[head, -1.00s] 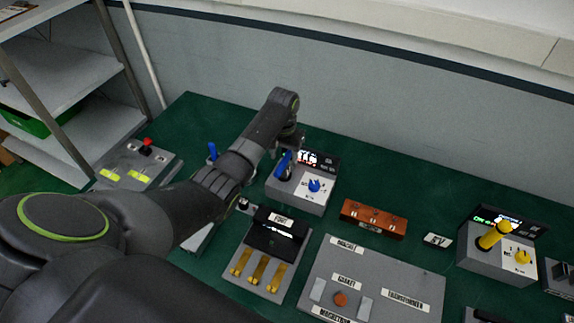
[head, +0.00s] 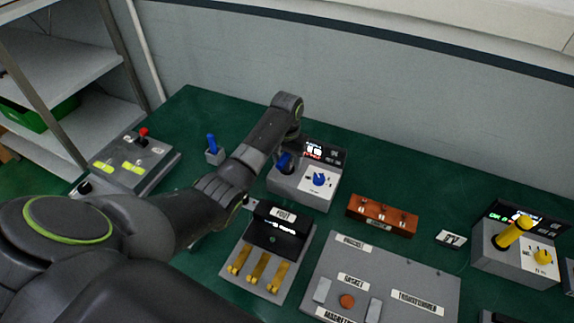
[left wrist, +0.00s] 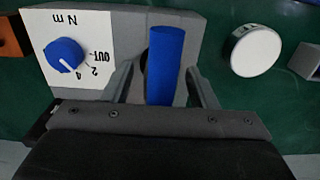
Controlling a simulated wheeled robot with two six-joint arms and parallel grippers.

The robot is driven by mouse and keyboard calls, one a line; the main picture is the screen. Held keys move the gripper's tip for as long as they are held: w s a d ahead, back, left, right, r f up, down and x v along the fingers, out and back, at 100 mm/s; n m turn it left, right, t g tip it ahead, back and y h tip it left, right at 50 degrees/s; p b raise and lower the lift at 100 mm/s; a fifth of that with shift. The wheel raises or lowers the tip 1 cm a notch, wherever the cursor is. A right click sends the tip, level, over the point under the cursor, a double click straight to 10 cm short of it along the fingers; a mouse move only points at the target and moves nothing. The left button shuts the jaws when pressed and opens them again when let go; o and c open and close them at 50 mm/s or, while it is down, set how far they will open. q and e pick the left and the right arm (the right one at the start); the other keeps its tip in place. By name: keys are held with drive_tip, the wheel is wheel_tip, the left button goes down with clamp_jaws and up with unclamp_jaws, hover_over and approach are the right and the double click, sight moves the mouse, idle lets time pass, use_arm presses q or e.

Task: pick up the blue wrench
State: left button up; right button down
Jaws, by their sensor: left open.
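The blue wrench shows as a thick blue handle (head: 284,160) standing at the left part of a grey box (head: 300,193) with a blue dial. In the left wrist view the blue handle (left wrist: 166,62) rises between my two fingers. My left gripper (left wrist: 163,82) is open, one finger on each side of the handle; I cannot tell whether either touches it. In the head view my arm's end is over the box, and its fingers are largely hidden. My right gripper is not in view.
The blue dial (left wrist: 66,55) is left of the fingers in the wrist view, and a white round thing (left wrist: 255,50) is right. Another blue handle (head: 212,143) stands in a small grey holder. A brown block (head: 382,216) and a yellow wrench (head: 513,233) are to the right.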

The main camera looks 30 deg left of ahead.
use_arm(q)
drive_tip(key=shift+c, duration=0.3)
drive_tip(key=shift+r, duration=0.1)
clamp_jaws()
